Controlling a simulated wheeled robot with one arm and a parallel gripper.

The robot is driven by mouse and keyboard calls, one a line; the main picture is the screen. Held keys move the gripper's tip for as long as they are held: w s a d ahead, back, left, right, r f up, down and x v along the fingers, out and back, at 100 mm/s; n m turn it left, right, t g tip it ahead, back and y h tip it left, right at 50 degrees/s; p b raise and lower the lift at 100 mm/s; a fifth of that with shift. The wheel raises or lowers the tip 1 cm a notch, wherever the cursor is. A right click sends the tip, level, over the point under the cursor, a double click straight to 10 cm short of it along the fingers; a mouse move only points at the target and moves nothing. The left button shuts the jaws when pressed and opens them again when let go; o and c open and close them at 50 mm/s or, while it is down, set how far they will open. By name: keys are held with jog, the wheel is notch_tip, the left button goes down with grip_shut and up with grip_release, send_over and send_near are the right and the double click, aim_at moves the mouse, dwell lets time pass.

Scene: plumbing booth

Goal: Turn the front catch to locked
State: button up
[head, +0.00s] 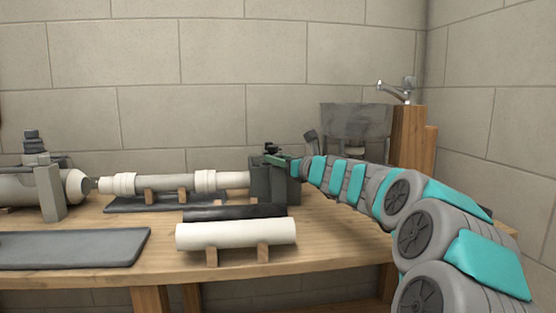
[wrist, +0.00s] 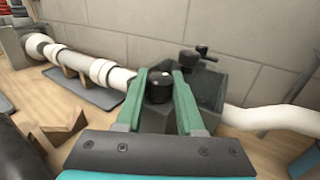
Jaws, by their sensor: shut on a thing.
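The front catch shows in the wrist view as a round black knob (wrist: 158,87) on top of a dark grey clamp block (wrist: 214,88). My gripper (wrist: 162,76) has one green finger on each side of the knob and is shut on it. The fingers hide part of the knob, so I cannot tell which way it is turned. A second black catch with a bar handle (wrist: 198,58) stands just behind. In the head view, my gripper (head: 277,158) is at the top of the clamp block (head: 263,184), where the white pipe (head: 160,184) ends.
A loose white pipe (head: 236,234) and a black pipe (head: 232,212) lie on wooden rests in front of the block. A grey mat (head: 70,248) lies at the left of the bench. A translucent grey basin (head: 355,120) and a tap (head: 398,88) stand behind my arm.

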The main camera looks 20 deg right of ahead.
grip_shut()
